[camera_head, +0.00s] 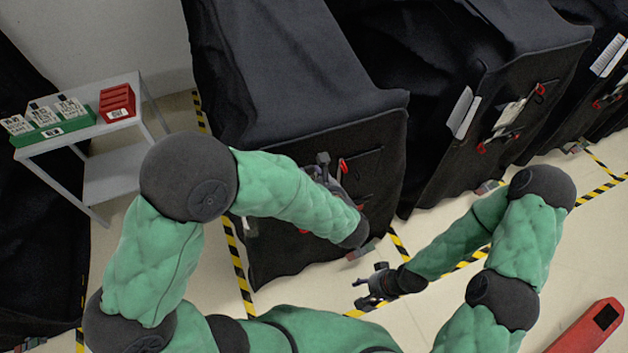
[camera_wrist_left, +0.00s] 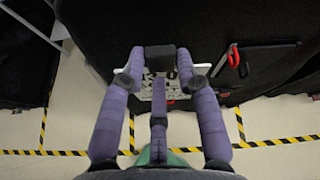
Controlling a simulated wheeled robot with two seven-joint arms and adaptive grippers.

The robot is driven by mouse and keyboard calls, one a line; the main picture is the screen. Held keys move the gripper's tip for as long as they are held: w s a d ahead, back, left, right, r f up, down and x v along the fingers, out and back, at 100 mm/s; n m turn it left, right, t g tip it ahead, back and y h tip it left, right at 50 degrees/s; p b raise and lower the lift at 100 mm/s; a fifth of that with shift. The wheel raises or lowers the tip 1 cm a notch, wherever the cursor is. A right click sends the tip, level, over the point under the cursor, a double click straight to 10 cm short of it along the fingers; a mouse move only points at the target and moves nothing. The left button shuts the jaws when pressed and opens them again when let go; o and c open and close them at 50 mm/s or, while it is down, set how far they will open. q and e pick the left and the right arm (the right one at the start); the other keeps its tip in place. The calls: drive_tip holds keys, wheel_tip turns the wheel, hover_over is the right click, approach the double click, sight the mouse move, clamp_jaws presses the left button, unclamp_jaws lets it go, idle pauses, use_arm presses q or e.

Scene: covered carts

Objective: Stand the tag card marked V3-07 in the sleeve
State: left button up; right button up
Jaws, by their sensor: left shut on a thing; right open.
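A white tag card (camera_wrist_left: 146,88) with dark printing shows between the fingers of my left gripper (camera_wrist_left: 160,72) in the left wrist view. Fingers and a dark block cover part of it, and I cannot read its mark. The gripper is shut on the card, close in front of a black cart cover (camera_wrist_left: 110,35). In the head view my left gripper (camera_head: 327,168) is largely hidden behind my forearm, at the front of the nearest covered cart (camera_head: 300,85). I cannot make out the sleeve there. My right gripper (camera_head: 374,287) is open and empty above the floor.
A grey side table (camera_head: 110,135) at the left bears a green holder (camera_head: 70,128) with several white cards and a red box (camera_head: 116,103). A red hook (camera_wrist_left: 234,57) hangs right of the card. More covered carts (camera_head: 520,60) stand right. Striped tape (camera_head: 238,270) marks the floor.

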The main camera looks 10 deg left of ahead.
use_arm(q)
drive_tip(key=shift+w+a+f+b, duration=0.6)
drive_tip(key=shift+w+a, duration=1.25)
drive_tip(key=shift+w, duration=0.85)
wheel_tip(320, 180, down, 10)
drive_tip(key=b, duration=0.9)
drive_tip(key=shift+f, duration=0.25)
drive_tip(key=shift+f+b, duration=1.15)
drive_tip(key=shift+b, duration=0.1)
drive_tip(key=o, duration=1.1)
drive_tip(key=shift+s+d, duration=0.1)
drive_tip(key=v, duration=1.2)
drive_tip(key=shift+r, duration=0.1)
